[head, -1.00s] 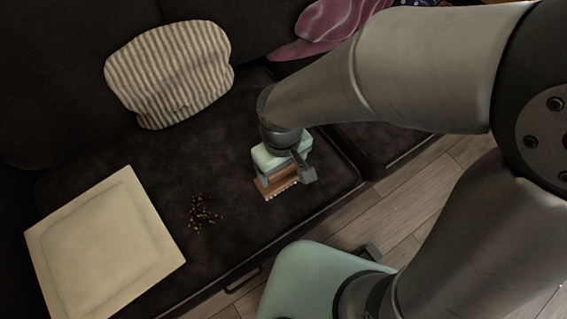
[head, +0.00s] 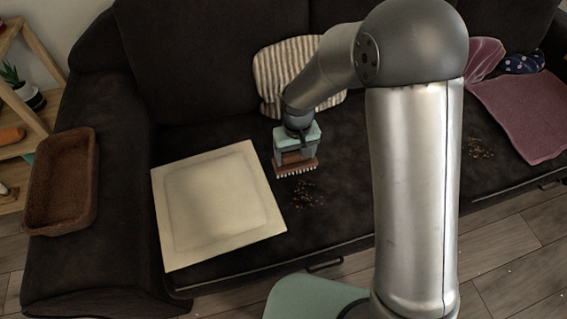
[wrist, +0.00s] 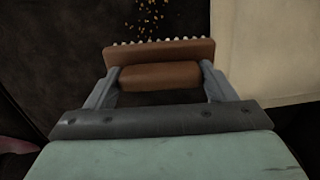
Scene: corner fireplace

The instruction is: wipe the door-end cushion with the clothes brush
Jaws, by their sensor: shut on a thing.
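My gripper (head: 295,155) is shut on the wooden clothes brush (head: 297,168), whose pale bristles show along its lower edge. The wrist view shows the brush (wrist: 160,55) between both fingers. It is over the dark sofa seat cushion (head: 335,225), just behind a patch of crumbs (head: 308,194). Whether the bristles touch the cushion I cannot tell. A second crumb patch (head: 477,148) lies on the seat farther right, beyond my arm. Which cushion is the door-end one the frames do not show.
A pale square board or tray (head: 218,205) lies on the seat left of the brush. A striped pillow (head: 275,75) leans behind my gripper. A pink cloth (head: 525,110) drapes the right seat. A brown basket (head: 62,183) sits on the left armrest.

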